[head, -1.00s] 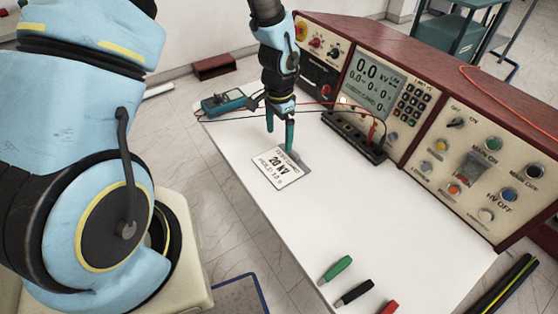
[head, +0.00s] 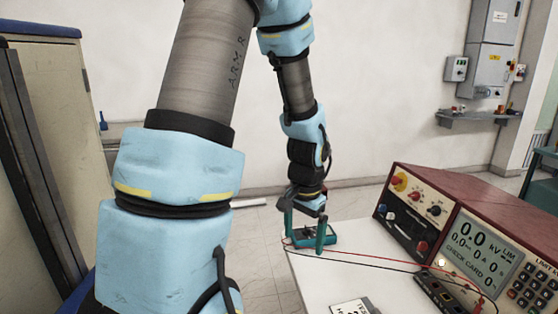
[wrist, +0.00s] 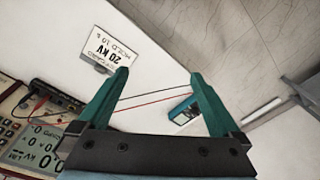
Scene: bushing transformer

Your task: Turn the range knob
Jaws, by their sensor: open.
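A teal handheld meter (head: 330,238) lies at the far left corner of the white table, partly hidden behind my gripper in the head view. It also shows in the wrist view (wrist: 185,108), between my fingers and close to the right one. Its dial is too small to make out. My gripper (head: 304,246) points down in front of the meter with its fingers apart and empty. The wrist view shows the two teal fingers (wrist: 159,76) spread. The console's left panel carries several knobs, including a black one (head: 435,210). No label readable here marks a range knob.
A white 20 kV card (wrist: 108,49) lies on the table (head: 316,284). The red-topped console (head: 455,190) stands at the right. Red and black leads (head: 385,260) run from the meter across the table. A black terminal strip (head: 440,293) sits before the console.

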